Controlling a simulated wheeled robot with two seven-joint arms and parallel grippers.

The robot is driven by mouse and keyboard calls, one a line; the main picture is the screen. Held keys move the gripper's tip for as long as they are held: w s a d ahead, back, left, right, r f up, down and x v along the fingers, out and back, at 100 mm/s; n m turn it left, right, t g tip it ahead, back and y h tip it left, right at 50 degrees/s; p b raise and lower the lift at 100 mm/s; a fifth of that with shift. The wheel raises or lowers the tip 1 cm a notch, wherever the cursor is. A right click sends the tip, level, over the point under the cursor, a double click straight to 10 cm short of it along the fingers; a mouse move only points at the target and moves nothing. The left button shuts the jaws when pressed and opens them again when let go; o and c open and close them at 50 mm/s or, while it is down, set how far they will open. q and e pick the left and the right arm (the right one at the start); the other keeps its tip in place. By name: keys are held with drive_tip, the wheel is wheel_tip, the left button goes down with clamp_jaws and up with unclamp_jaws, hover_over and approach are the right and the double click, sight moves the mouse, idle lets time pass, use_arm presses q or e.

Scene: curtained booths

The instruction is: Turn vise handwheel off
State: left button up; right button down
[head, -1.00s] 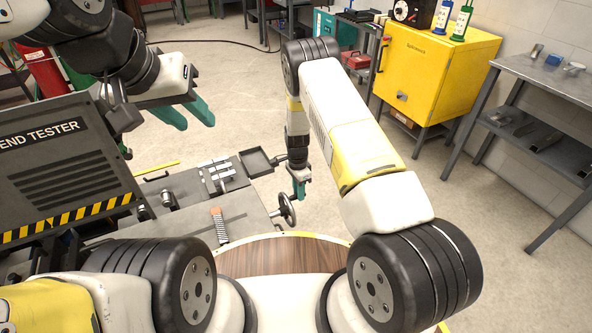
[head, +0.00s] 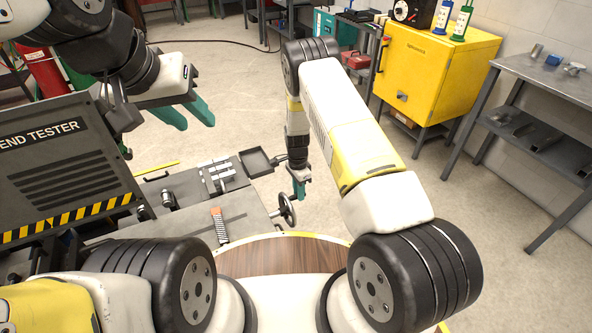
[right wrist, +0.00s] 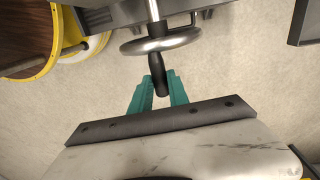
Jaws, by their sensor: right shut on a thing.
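The vise handwheel (head: 287,209) is a grey metal wheel on a shaft at the right side of the grey machine bench. It also shows in the right wrist view (right wrist: 186,39), with a dark crank handle (right wrist: 158,75) pointing toward me. My right gripper (head: 299,190) points down just right of the wheel. In the right wrist view its teal fingers (right wrist: 158,92) are on both sides of the handle, shut on it; the exact contact is partly hidden. My left gripper (head: 190,115) is raised at the upper left, its two teal fingers apart and empty.
The bend tester (head: 60,160) with its striped edge stands at the left. A small dark tray (head: 256,162) is beside the bench behind the wheel. A yellow cabinet (head: 440,70) and a grey table (head: 550,90) stand at the right. Open floor lies between.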

drive_tip(key=shift+s+d+t, duration=0.1)
drive_tip(key=shift+s+t, duration=0.15)
drive_tip(key=shift+t, duration=0.05)
idle(0.4)
drive_tip(key=shift+s+d+f+t+y, duration=0.35)
drive_tip(key=shift+s+t+y, duration=0.1)
drive_tip(key=shift+s+t, duration=0.45)
drive_tip(key=shift+s+d+f+t+y, duration=0.25)
drive_tip(key=shift+s+f+t+y, duration=0.3)
drive_tip(key=shift+t, duration=0.5)
drive_tip(key=shift+s+d+f+t+y, duration=0.2)
drive_tip(key=shift+s+d+t+y, duration=0.15)
drive_tip(key=shift+s+t, duration=0.6)
use_arm(q)
drive_tip(key=shift+c, duration=0.5)
